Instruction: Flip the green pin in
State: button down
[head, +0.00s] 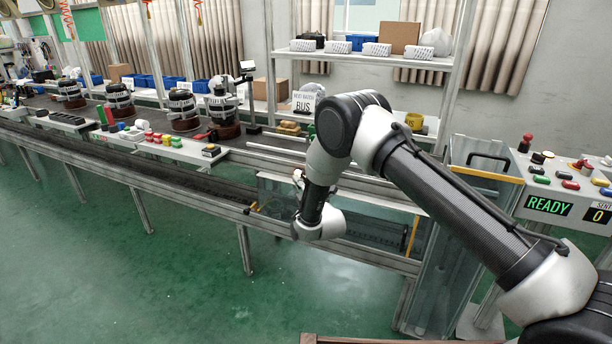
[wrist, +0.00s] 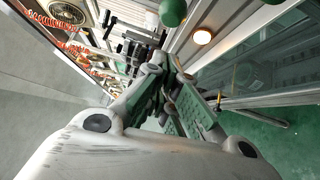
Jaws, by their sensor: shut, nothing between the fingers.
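My gripper (wrist: 168,100) shows in the wrist view with its fingers together and nothing between them. A round green knob (wrist: 173,10) is cut off by the top edge of the wrist view, just beyond the fingertips and apart from them. It may be the head of the green pin, but its shaft is not clear. A round amber knob or lamp (wrist: 202,37) sits to its right on a pale rail. In the head view my wrist hangs over the line's near edge and mostly hides the gripper. A green piece (head: 311,131) shows partly behind my arm there.
A conveyor (head: 140,178) runs along the left with several alternators (head: 181,108) behind it. A clear guard panel (head: 432,275) stands right of my wrist. A control box (head: 565,185) with coloured buttons reads READY and 0. A shelf (head: 365,60) stands behind.

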jog(key=shift+w+d+r, duration=0.1)
jog(key=shift+w+d, duration=0.15)
jog(key=shift+w, duration=0.4)
jog(key=shift+w+d, duration=0.2)
jog(key=shift+w, duration=0.4)
jog(key=shift+w+d+r, duration=0.1)
jog(key=shift+w+d, duration=0.15)
jog(key=shift+w, duration=0.4)
jog(key=shift+w+d, duration=0.3)
jog(key=shift+w, duration=0.5)
jog(key=shift+w+d, duration=0.25)
jog(key=shift+w, duration=0.55)
